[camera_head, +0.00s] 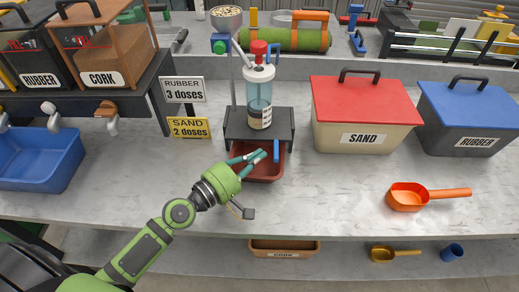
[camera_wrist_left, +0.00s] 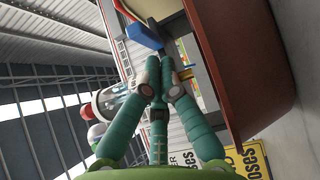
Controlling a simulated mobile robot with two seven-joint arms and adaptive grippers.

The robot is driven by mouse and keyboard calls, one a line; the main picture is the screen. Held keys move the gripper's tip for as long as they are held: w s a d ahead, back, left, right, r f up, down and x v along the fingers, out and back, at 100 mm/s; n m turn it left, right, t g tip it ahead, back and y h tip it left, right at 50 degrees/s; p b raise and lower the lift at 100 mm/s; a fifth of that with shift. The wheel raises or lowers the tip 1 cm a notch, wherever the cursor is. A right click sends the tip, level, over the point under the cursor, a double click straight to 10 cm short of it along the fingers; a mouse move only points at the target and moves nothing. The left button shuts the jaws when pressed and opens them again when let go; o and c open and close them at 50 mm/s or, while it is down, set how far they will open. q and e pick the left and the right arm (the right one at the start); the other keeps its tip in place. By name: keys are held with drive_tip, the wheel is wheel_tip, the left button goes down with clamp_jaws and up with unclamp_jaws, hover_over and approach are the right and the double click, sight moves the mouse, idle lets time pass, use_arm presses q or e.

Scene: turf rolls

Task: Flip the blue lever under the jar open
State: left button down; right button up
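The clear jar (camera_head: 260,100) with a white collar and red top stands upright on a dark stand (camera_head: 238,128). The blue lever (camera_head: 276,150) hangs down below the stand at its right side. In the left wrist view a blue piece (camera_wrist_left: 143,36), apparently this lever, lies just beyond the fingertips. My left gripper (camera_head: 262,155) reaches in from the lower left, over the red-brown tray (camera_head: 268,174) under the stand, with its tips just left of the lever. Its teal fingers (camera_wrist_left: 162,62) converge at the tips with nothing visible between them. Contact with the lever cannot be told. My right gripper is out of view.
A red-lidded SAND box (camera_head: 363,112) and blue-lidded RUBBER box (camera_head: 470,122) stand to the right. An orange scoop (camera_head: 407,196) lies in front. Dose signs (camera_head: 188,128), a blue bin (camera_head: 38,158) and dispensers (camera_head: 103,45) are at left. The worktop between is mostly clear.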

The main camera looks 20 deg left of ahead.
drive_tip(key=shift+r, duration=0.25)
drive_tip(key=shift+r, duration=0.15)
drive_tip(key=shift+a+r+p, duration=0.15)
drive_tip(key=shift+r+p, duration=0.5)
drive_tip(key=shift+p, duration=0.2)
